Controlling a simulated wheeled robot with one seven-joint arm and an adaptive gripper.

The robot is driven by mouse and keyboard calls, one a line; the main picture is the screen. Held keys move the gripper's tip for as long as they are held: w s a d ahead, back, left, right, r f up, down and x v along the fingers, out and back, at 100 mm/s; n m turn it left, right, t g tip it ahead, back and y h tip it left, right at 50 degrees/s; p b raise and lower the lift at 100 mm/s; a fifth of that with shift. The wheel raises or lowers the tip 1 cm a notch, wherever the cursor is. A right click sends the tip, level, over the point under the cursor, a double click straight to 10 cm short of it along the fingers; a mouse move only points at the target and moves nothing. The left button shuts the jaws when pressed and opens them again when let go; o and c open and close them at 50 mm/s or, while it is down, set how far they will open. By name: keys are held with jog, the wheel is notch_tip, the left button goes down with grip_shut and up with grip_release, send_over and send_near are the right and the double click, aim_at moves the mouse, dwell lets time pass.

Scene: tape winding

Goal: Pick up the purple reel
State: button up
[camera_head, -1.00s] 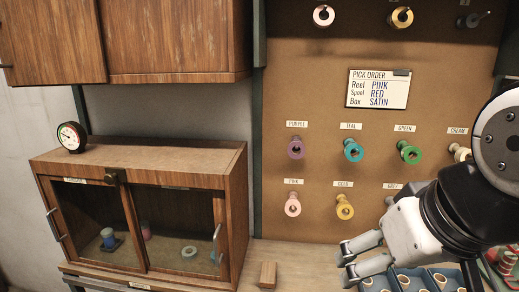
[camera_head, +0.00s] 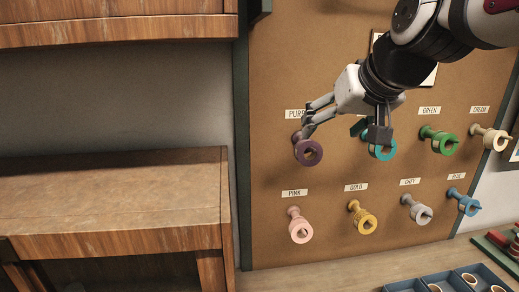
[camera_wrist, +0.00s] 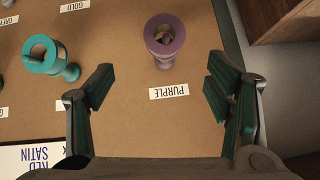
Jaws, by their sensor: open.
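The purple reel (camera_head: 309,153) hangs on its peg on the brown pegboard, at the left of the upper row in the head view. In the wrist view the purple reel (camera_wrist: 164,38) is upper middle, beyond the fingertips, with its PURPLE label (camera_wrist: 169,91) between the fingers and the reel upside down in view. My gripper (camera_head: 318,118) is beside and just above the reel in the head view, and its fingers partly overlap the label there. In the wrist view my gripper (camera_wrist: 160,90) has its two green-padded fingers wide apart with nothing between them.
The teal reel (camera_head: 381,152) hangs just right of the purple one, partly behind my gripper. The pink reel (camera_head: 300,228) and gold reel (camera_head: 364,221) hang below. A wooden cabinet (camera_head: 110,200) stands at left. A blue tray (camera_head: 410,285) lies on the bench.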

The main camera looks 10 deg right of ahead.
send_near(308, 151)
jog(key=x, duration=0.3)
jog(key=shift+s+a, duration=0.15)
jog(key=shift+a+x, duration=0.15)
jog(key=shift+x, duration=1.25)
jog(key=shift+a+x, duration=0.1)
jog(key=shift+x, duration=1.25)
jog(key=shift+s+f, duration=0.1)
jog(key=c, duration=1.2)
